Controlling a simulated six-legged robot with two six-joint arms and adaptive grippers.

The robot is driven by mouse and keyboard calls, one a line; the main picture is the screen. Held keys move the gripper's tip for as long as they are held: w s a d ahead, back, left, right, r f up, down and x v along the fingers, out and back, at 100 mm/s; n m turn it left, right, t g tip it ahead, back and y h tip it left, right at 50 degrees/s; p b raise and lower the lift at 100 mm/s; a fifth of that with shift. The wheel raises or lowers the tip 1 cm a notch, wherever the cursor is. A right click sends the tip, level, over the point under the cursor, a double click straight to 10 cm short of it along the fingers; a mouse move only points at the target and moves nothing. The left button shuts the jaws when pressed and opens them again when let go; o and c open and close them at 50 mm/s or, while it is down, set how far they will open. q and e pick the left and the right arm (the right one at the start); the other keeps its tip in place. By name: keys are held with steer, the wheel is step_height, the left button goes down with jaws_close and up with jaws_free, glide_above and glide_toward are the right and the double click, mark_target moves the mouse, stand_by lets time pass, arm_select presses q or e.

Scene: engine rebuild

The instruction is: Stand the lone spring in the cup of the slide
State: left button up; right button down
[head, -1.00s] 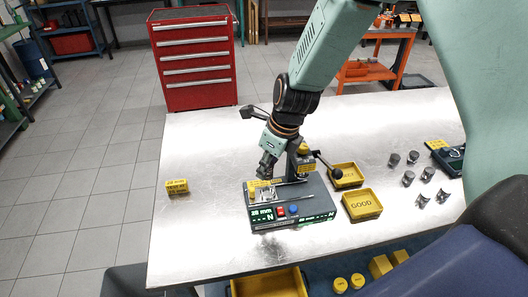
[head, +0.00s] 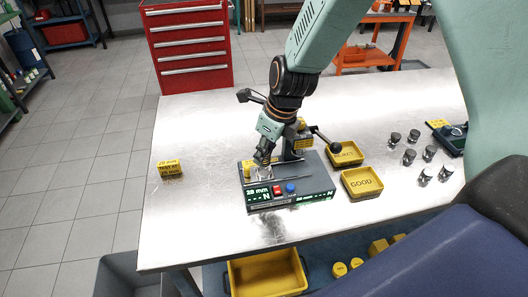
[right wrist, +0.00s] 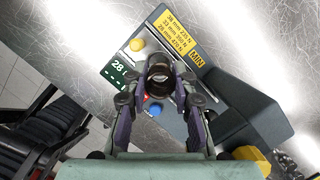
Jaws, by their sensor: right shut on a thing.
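The spring tester (head: 318,187) is a dark grey box on the metal bench, with a green display reading 28 mm. My right gripper (head: 262,160) points down over its left part, just above the small silver slide (head: 264,174). In the right wrist view my right gripper (right wrist: 160,85) is shut on a dark, round, hollow thing, likely the spring (right wrist: 160,72), seen end-on. It sits over the tester. The cup of the slide is hidden beneath it, so I cannot tell whether they touch. My left gripper is not in view.
The tester's column and black lever (head: 325,138) stand right of the gripper. Yellow trays, one marked GOOD (head: 362,183), lie to the right, with several dark cylindrical parts (head: 409,157) beyond. A yellow block (head: 169,169) stands at left.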

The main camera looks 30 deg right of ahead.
steer(key=shift+d+f, duration=0.15)
steer(key=shift+f, duration=0.25)
steer(key=shift+f+b, duration=0.15)
steer(key=shift+b, duration=0.35)
steer(key=shift+w+a+f, duration=0.15)
steer(key=shift+a+f, duration=0.3)
steer(key=shift+f, duration=0.3)
steer(key=shift+f+b, duration=0.2)
steer(key=shift+b, duration=0.1)
steer(key=shift+d+f, duration=0.15)
steer(key=shift+d, duration=0.2)
steer(key=shift+a, duration=0.1)
steer(key=c, duration=1.3)
jaws_free()
steer(key=shift+a, duration=0.2)
steer(key=o, duration=0.3)
steer(key=shift+d, duration=0.2)
